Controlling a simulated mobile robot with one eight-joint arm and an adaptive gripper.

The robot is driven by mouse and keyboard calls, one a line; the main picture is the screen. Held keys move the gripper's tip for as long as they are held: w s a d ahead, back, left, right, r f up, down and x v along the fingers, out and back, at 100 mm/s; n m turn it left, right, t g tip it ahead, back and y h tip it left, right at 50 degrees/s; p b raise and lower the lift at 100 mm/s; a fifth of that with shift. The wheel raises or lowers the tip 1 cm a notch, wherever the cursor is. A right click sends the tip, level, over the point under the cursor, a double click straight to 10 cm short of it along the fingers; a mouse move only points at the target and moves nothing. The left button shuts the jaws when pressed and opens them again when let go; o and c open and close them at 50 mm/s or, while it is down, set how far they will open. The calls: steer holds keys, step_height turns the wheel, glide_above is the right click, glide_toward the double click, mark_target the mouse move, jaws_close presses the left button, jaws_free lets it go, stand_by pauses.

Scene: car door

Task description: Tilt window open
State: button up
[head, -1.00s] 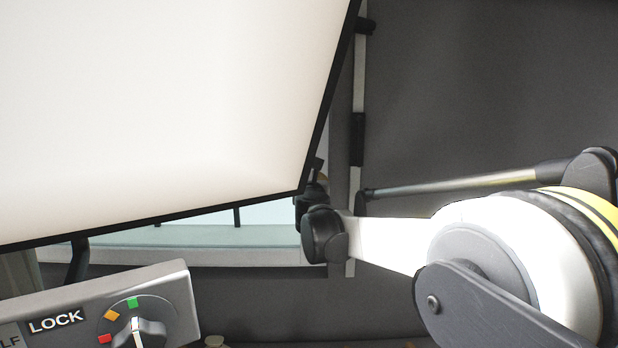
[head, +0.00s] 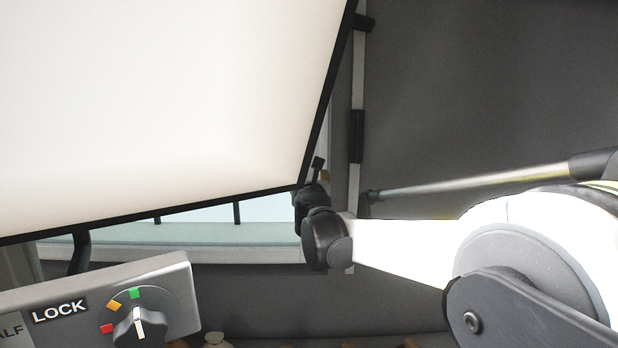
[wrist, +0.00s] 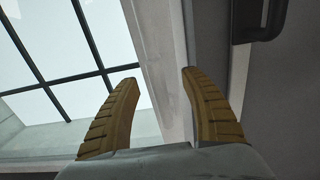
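The window shows in the wrist view as bright panes with dark crossing bars (wrist: 85,78) inside a pale frame (wrist: 165,50). In the head view only a low strip of the window (head: 205,216) shows under a large white panel. My gripper (wrist: 161,77) is open, its two yellow ribbed fingers apart with the pale frame behind the gap. I see nothing held, and cannot tell whether the fingers touch the frame. A black handle-like part (wrist: 262,20) is at the upper right, outside the right finger. In the head view the gripper is mostly hidden behind my dark wrist parts.
The large white panel with a black edge (head: 150,100) blocks much of the head view. A grey control box (head: 100,300) with a LOCK label and a dial is at lower left. A pale upright strip (head: 357,90) and a dark grey wall (head: 480,90) lie behind my arm.

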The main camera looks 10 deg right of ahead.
steer(key=shift+w+f, duration=0.15)
steer(key=shift+w, duration=0.1)
steer(key=shift+s, duration=0.1)
steer(key=shift+s, duration=0.1)
steer(key=s+a, duration=0.1)
steer(key=s, duration=0.6)
steer(key=shift+s+a, duration=0.25)
steer(key=shift+s, duration=0.1)
